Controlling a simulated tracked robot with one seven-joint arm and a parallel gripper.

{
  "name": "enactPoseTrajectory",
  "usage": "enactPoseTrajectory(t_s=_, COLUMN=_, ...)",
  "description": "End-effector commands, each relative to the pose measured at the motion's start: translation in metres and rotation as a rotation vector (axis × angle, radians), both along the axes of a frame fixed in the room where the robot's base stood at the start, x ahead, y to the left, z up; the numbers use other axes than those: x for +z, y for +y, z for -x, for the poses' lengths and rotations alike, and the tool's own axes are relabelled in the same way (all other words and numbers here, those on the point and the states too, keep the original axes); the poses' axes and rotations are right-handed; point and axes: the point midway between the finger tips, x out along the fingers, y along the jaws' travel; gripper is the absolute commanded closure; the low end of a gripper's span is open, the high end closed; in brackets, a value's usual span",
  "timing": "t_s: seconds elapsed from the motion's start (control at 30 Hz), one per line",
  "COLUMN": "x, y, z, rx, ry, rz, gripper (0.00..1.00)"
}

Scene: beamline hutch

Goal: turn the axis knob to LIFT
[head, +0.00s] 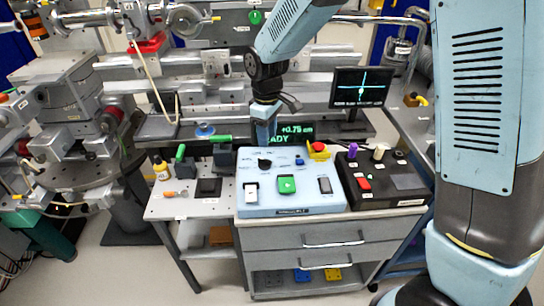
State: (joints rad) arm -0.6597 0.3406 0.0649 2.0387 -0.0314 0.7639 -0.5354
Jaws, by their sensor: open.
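The light blue control panel (290,205) stands on the drawer cabinet in the middle. A black knob (264,163), which looks like the axis knob, sits at its upper left. The labels around it are too small to read, so I cannot tell which one it points to. My gripper (266,128) hangs above the back of the panel, over the knob and apart from it. It is open and holds nothing that I can see; its fingers are seen nearly edge-on and partly cover the green display (296,131) behind.
The panel also has a green button (286,185), a white switch (251,192), a grey switch (325,185) and a red mushroom button (319,148). A black control box (385,190) stands right, green-handled items (222,152) left. A monitor (360,88) stands behind.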

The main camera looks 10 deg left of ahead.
Motion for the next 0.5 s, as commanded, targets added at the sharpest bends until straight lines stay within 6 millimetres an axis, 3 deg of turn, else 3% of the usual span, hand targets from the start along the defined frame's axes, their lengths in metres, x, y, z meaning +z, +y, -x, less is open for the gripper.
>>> enactPoseTrajectory(t_s=0.3, x=-0.056, y=0.0, z=0.001, rx=0.001, ry=0.002, rz=0.002, gripper=0.6)
enactPoseTrajectory(t_s=0.5, x=-0.078, y=0.001, z=0.001, rx=0.001, ry=0.001, rz=0.001, gripper=0.6)
